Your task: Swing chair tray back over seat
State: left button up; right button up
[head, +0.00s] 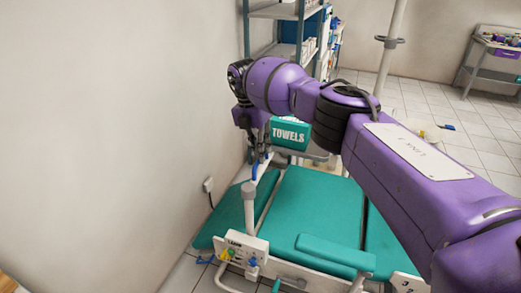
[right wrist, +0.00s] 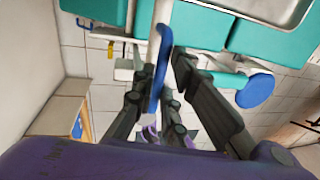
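The chair has a teal padded seat (head: 315,215). A metal tray (right wrist: 270,8) shows at the top right of the right wrist view. I cannot make it out in the head view, where my arm covers much of that area. A blue handle (right wrist: 159,65) on a grey bar lies between the fingers of my right gripper (right wrist: 163,62), which are drawn close on it. In the head view my right gripper (head: 258,155) points down beside the chair, with the blue handle (head: 254,171) at its tips. My left gripper is not in view.
A wall (head: 110,140) stands close on the left. A teal TOWELS box (head: 290,134) and a shelf unit (head: 283,12) are behind the gripper. A post (head: 249,208) and control panel (head: 243,251) stand at the chair's near side. Tiled floor (head: 470,125) is open at the back right.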

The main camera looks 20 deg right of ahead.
jog(key=o, duration=0.3)
jog(key=r, duration=0.4)
jog(key=w+a+r, duration=0.1)
jog(key=r, duration=0.7)
jog(key=shift+w+a, duration=0.3)
jog(key=shift+a, duration=0.05)
jog(key=shift+f, duration=0.1)
